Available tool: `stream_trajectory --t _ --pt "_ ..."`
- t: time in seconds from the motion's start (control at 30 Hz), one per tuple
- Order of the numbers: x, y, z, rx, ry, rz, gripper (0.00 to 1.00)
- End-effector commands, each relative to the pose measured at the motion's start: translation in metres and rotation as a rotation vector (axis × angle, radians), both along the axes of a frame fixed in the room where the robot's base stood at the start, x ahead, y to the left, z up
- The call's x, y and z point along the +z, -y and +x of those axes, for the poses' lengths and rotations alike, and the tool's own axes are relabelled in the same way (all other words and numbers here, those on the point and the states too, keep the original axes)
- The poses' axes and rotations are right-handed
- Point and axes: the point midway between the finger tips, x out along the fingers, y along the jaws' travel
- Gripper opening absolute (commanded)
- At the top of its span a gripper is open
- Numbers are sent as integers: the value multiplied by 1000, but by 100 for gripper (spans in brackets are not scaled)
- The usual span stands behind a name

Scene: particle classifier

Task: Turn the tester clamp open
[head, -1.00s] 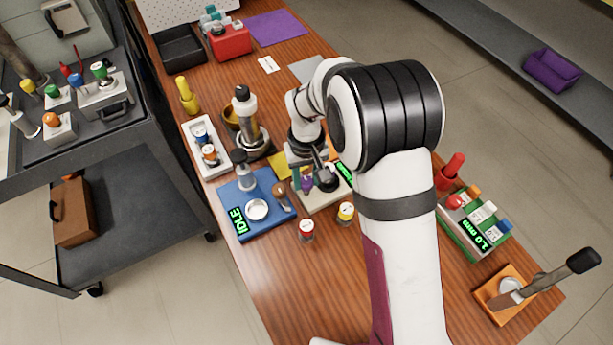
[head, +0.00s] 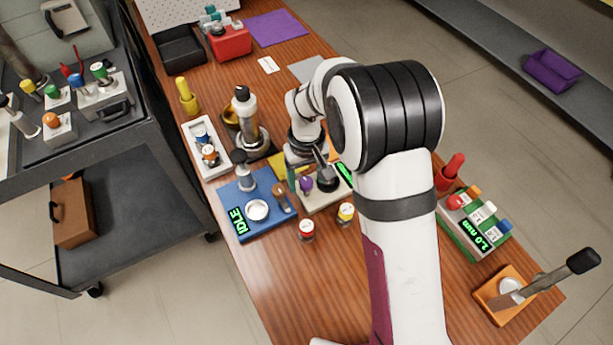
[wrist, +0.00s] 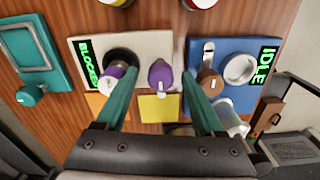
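The beige tester (wrist: 155,45) has a green display (wrist: 88,65) reading what looks like BLOCKED. A purple knob (wrist: 160,74), likely the clamp, stands on it beside a black round holder (wrist: 122,58) with a purple-capped piece. In the head view the tester (head: 318,203) is partly hidden by my arm, and the purple knob (head: 306,184) shows just below my gripper (head: 300,172). In the wrist view my gripper (wrist: 158,78) is open, its two teal fingers apart on either side of the knob. I see no contact with the knob.
A blue device (head: 240,215) reading IDLE, with a brown knob (head: 280,190), stands directly left of the tester. Red (head: 306,230) and yellow (head: 346,213) capped vials stand in front. A bottle on a stand (head: 246,125) is behind left.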

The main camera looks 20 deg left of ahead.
Motion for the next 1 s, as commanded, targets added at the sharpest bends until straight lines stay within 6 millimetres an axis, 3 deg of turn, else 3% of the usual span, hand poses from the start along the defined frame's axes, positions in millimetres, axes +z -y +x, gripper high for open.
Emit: stream_trajectory --t 0.23,0.37,0.73,0.87,1.0 --pt "1 0 -1 -1 -2 0 70" --pt "16 0 0 -1 0 1 70" --pt "123 0 0 -1 4 2 70" --pt "147 0 0 -1 2 1 70" --pt "157 0 -1 -1 -1 0 70"
